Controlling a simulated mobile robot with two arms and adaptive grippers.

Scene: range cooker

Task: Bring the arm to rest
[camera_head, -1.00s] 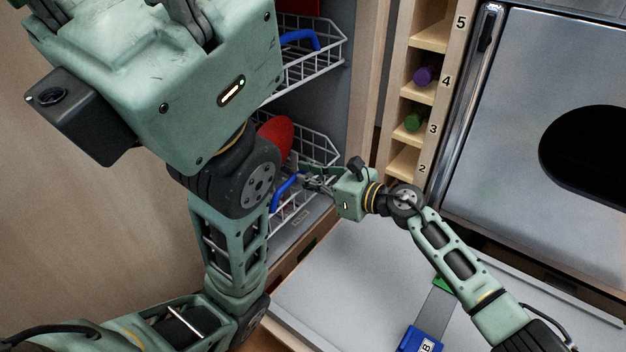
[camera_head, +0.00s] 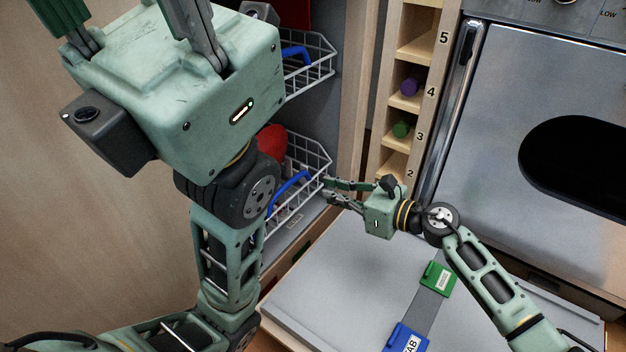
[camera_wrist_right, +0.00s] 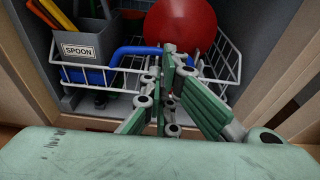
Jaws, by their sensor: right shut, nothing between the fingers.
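My right gripper (camera_head: 326,190) is shut and empty, just in front of the lower wire rack. It also shows in the right wrist view (camera_wrist_right: 168,75), with its green fingers in front of the rack and nothing between them. My left gripper (camera_head: 135,25) is large at the upper left of the head view. Its fingers run out of the top of the picture, so their tips are hidden.
The lower wire rack (camera_head: 300,150) holds a red round thing (camera_wrist_right: 180,24) and a grey SPOON holder (camera_wrist_right: 88,45). A numbered wooden shelf (camera_head: 413,47) stands beside the cooker (camera_head: 500,110). Green (camera_head: 436,279) and blue (camera_head: 406,338) blocks lie on the grey surface (camera_head: 340,280).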

